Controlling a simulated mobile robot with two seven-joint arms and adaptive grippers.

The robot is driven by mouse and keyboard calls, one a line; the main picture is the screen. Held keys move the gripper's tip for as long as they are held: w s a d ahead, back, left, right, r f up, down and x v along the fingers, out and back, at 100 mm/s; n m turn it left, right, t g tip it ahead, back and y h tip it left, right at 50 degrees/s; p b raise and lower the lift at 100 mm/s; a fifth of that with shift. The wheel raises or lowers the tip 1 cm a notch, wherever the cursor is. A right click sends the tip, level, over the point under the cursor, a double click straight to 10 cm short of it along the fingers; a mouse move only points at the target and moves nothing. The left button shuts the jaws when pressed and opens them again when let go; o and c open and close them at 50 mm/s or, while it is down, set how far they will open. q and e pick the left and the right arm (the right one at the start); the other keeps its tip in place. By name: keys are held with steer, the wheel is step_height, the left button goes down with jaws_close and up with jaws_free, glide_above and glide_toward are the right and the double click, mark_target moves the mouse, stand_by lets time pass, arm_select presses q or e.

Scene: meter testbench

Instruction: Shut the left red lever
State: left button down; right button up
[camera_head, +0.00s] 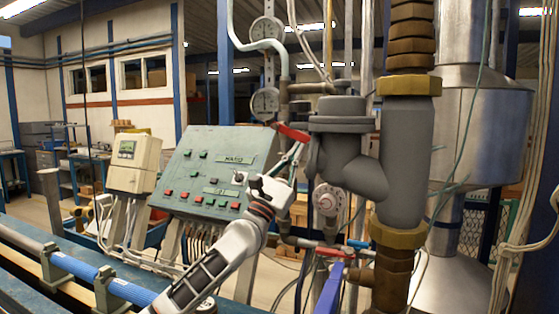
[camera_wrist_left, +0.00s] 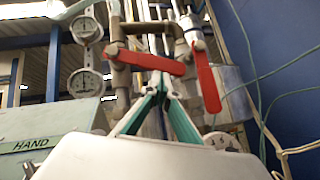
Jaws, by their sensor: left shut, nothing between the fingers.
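In the wrist view, the left red lever (camera_wrist_left: 148,62) lies nearly crosswise on its pipe valve, sloping slightly down to the right. A second red lever (camera_wrist_left: 207,78) hangs steeply down to its right. My left gripper (camera_wrist_left: 162,82) is shut and empty, its teal-edged fingertips just below or at the left lever's right part; I cannot tell whether they touch. In the head view, a red lever (camera_head: 290,132) shows beside the grey valve body, with my left gripper (camera_head: 297,152) just below it. My right gripper is not in view.
A green control panel (camera_head: 215,165) with buttons stands left of the gripper, beside a beige meter box (camera_head: 133,163). A large grey pipe (camera_head: 400,150) with brass-coloured collars stands close on the right. Two round gauges (camera_wrist_left: 85,55) are left of the levers. Loose cables hang nearby.

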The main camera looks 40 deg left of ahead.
arm_select(q)
steer(key=shift+r, duration=0.1)
steer(key=v, duration=1.2)
stand_by(0.4)
